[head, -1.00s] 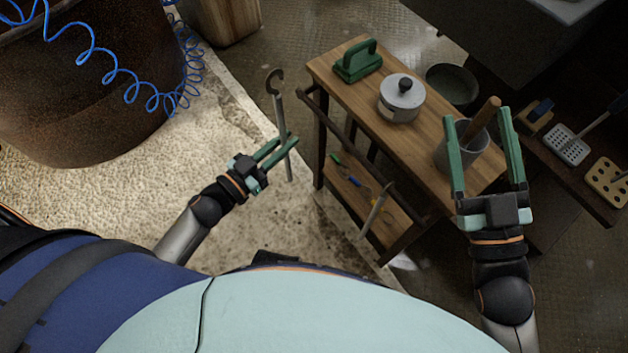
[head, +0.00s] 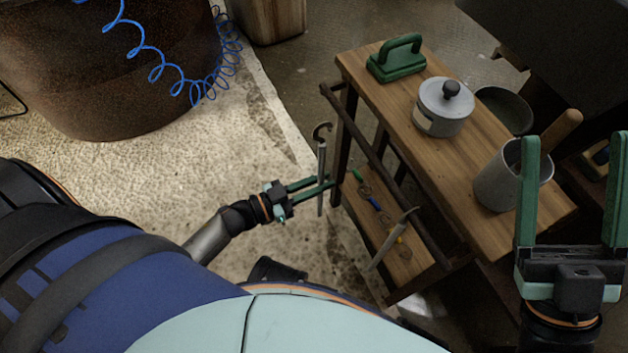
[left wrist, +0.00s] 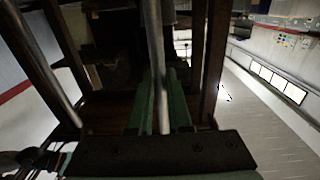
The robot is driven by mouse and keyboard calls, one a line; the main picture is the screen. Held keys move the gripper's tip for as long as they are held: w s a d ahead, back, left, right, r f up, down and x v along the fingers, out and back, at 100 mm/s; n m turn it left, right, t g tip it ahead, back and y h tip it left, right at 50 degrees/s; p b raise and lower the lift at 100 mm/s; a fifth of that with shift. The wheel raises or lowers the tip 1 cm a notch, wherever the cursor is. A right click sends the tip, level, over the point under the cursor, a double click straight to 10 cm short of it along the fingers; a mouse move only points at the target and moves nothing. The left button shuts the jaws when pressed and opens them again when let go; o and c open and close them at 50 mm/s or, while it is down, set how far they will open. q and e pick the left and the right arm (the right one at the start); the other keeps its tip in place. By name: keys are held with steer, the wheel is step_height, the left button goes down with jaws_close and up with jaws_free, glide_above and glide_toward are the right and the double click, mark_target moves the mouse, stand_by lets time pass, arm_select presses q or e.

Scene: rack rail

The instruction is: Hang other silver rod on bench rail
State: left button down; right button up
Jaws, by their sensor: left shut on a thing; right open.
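My left gripper (head: 327,184) is shut on a silver rod (head: 321,160) with a hooked top, held upright just left of the bench. The held rod also shows between the green fingers in the left wrist view (left wrist: 156,60). The dark bench rail (head: 375,170) runs along the bench's near side; the held rod's hook appears apart from it, near its far end. Another silver rod (head: 390,240) hangs tilted near the rail's nearer end. My right gripper (head: 574,145) is open and empty at the right, by the bench's near end.
On the wooden bench top (head: 455,150) stand a green-handled block (head: 397,62), a lidded pot (head: 443,108) and a grey container (head: 500,180) holding a wooden handle. Small coloured tools (head: 375,205) lie on the lower shelf. A rusty drum (head: 110,80) with blue coiled hose stands at upper left.

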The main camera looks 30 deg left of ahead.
arm_select(q)
steer(key=w+d+f+b, duration=0.1)
steer(key=w+d+f, duration=0.1)
steer(key=w+d, duration=0.1)
steer(key=shift+w+d, duration=0.3)
steer(key=shift+w, duration=0.5)
steer(key=shift+f, duration=0.4)
stand_by(0.6)
steer(key=c, duration=0.8)
jaws_free()
steer(key=shift+o, duration=0.2)
steer(key=shift+s, duration=0.1)
steer(key=p+v, duration=0.3)
steer(key=v, duration=0.9)
steer(key=shift+s+a, duration=0.15)
steer(key=shift+a, duration=0.1)
